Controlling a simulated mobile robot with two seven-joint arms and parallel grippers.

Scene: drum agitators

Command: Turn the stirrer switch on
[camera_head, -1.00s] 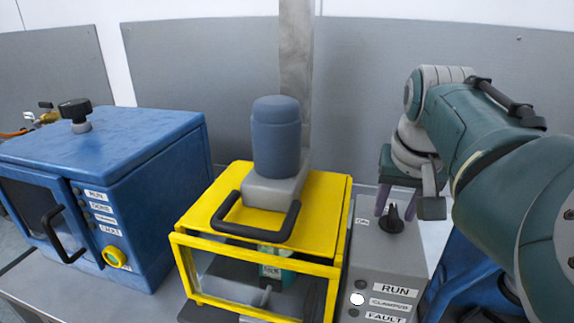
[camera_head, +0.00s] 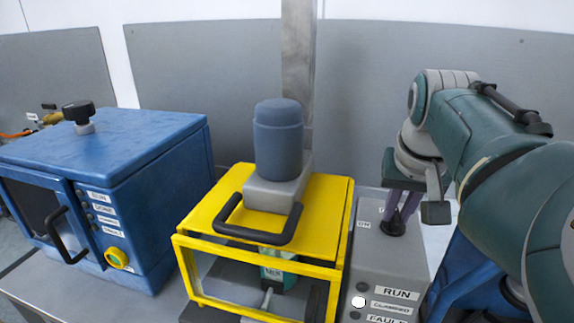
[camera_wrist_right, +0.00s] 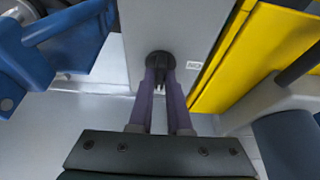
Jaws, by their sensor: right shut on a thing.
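The stirrer switch is a black rotary knob (camera_head: 392,226) on top of the grey control box (camera_head: 366,262), right of the yellow guard. My right gripper (camera_head: 394,217) points down over it, its purple fingers closed on the knob. In the right wrist view the knob (camera_wrist_right: 160,64) sits between the two fingertips of the gripper (camera_wrist_right: 160,78). A small label, partly legible as ON, is beside the knob. The knob's pointer direction is mostly hidden by the fingers. My left gripper is not in view.
The yellow guard (camera_head: 325,195) with a black handle and blue-grey motor (camera_head: 278,140) stands close left of the box. A blue cabinet (camera_head: 150,150) is farther left.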

